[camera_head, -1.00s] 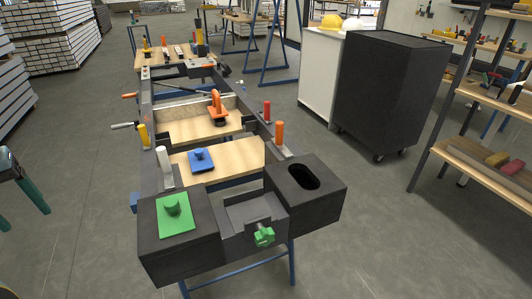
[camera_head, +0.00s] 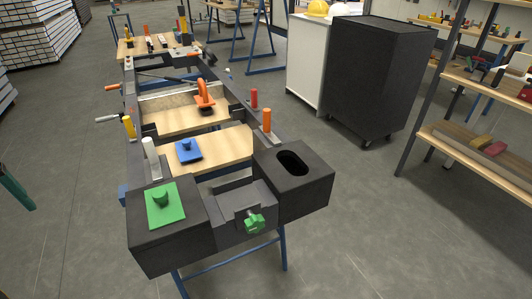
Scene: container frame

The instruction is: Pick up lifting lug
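An orange lug (camera_head: 204,93) with a ring-shaped top and dark base stands upright on the farther wooden board of the frame; it looks most like the lifting lug. A blue plate with a knob (camera_head: 188,150) lies on the nearer board. A green plate with a stub (camera_head: 164,203) lies on the front left black block. A teal finger-like part (camera_head: 16,188) at the left edge appears to be my gripper. Only one finger shows, far from the lug with nothing visible at its tip. Its other finger is cut off by the picture edge.
A black block with an oval hole (camera_head: 293,163) and a green star knob (camera_head: 254,222) are at the frame's front. Orange, red, yellow and white upright handles line its sides. A black wheeled cabinet (camera_head: 375,80) and shelves (camera_head: 480,155) stand right.

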